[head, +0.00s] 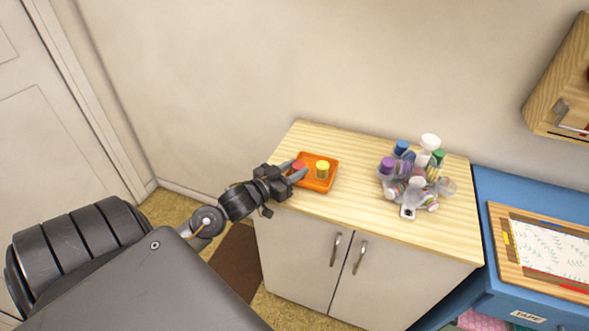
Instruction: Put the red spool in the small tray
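The red spool (299,166) is at the left side of the small orange tray (318,188), which lies on the wooden cabinet top. My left gripper (297,170) reaches in from the left, with its fingertips on either side of the red spool. The fingers partly hide the spool. I cannot tell whether they grip it or whether it rests on the tray floor. A yellow spool (322,169) stands upright in the tray, right of the red one. My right gripper is not in view.
A cluster of bottles and spools with purple, blue, green and white parts (415,172) stands on the right of the cabinet top (363,208). A blue table (485,195) with a wooden board adjoins at right. The wall is behind; bare wood lies between tray and cluster.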

